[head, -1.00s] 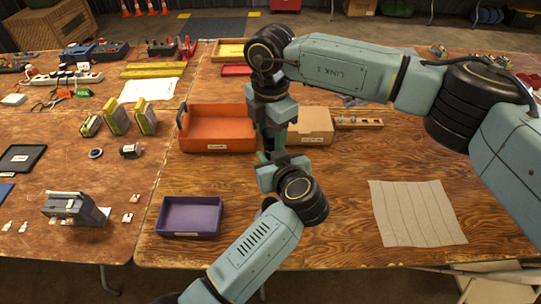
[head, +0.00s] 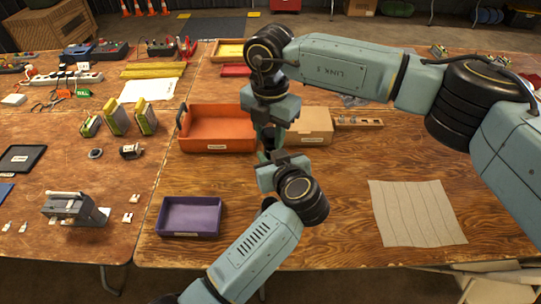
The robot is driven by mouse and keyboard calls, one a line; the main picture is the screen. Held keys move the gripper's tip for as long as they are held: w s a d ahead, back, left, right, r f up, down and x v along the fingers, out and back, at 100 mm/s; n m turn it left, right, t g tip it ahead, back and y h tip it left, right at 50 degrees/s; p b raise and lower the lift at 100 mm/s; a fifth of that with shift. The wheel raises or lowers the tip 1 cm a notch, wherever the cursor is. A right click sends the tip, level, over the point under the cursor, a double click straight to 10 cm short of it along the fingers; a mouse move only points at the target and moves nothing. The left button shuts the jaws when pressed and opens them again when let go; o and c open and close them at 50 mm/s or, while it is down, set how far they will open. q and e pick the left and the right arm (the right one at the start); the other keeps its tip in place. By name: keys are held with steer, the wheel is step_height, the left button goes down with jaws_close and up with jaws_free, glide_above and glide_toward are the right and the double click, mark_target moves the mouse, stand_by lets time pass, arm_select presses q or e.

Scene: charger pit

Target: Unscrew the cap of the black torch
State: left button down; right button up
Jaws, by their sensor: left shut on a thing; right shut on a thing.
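My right gripper (head: 271,126) comes in from the right and points down above the middle of the right-hand table. My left gripper (head: 272,153) comes up from below and meets it from the near side. Both are shut on a small dark thing between them, which I take for the black torch (head: 268,138). The fingers and wrists hide most of it. I cannot tell its cap from its body, or whether the cap is apart from the body.
An orange tray (head: 216,147) stands just left of the grippers and a cardboard box (head: 309,124) just right. A purple tray (head: 190,217) sits near the front edge. A pale cloth (head: 416,212) lies at right. Bare wood lies between the purple tray and the cloth.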

steer(key=shift+w+d+n, duration=0.1)
steer(key=shift+d+n, duration=0.05)
steer(key=shift+n, duration=0.55)
steer(key=shift+n, duration=1.2)
steer(key=n, duration=0.3)
steer(key=shift+d+n, duration=0.1)
steer(key=shift+n, duration=0.3)
steer(key=n, duration=0.5)
steer(key=shift+w, duration=0.1)
